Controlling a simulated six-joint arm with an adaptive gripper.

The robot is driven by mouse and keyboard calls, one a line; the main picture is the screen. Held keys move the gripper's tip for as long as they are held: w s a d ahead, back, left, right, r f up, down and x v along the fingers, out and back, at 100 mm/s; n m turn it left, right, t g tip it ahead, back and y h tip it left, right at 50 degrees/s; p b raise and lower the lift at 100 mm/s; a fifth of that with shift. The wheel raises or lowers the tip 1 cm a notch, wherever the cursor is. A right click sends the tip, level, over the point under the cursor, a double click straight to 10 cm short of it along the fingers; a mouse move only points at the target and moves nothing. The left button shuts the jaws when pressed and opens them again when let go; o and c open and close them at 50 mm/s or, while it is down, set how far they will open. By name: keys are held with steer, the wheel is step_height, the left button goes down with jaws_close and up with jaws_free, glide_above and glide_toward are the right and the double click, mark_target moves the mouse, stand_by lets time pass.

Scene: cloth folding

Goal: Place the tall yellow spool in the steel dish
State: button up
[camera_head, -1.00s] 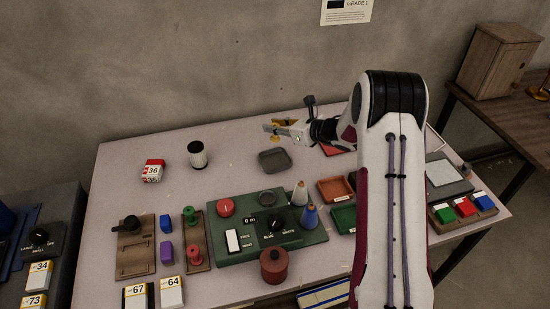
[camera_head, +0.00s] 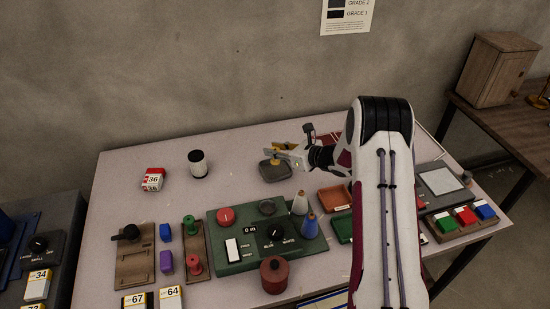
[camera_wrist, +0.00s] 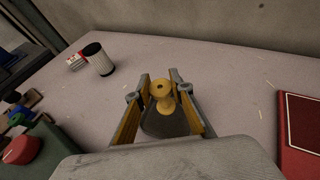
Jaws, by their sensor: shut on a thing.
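The tall yellow spool (camera_wrist: 163,98) is upright between the fingers of my gripper (camera_wrist: 160,92) in the wrist view. My gripper is shut on it. In the head view the spool (camera_head: 274,162) shows as a small yellow patch below my gripper (camera_head: 272,151), over the steel dish. In the wrist view the dish (camera_wrist: 160,127) shows dark under the spool. Whether the spool's base touches the dish I cannot tell.
A black-and-white cylinder (camera_head: 198,163) and a red-and-white box (camera_head: 153,179) stand to the left. A green device (camera_head: 235,264) with two cones lies in front of the dish. An orange-brown tray (camera_head: 334,199) is at right. The table between cylinder and dish is clear.

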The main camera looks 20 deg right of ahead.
mark_target(275, 161)
steer(key=shift+f, duration=1.9)
steer(key=shift+f, duration=0.1)
steer(key=o, duration=0.9)
steer(key=shift+v, duration=0.85)
steer(key=v, duration=1)
steer(key=shift+s+d, duration=0.1)
steer(key=shift+d, duration=0.05)
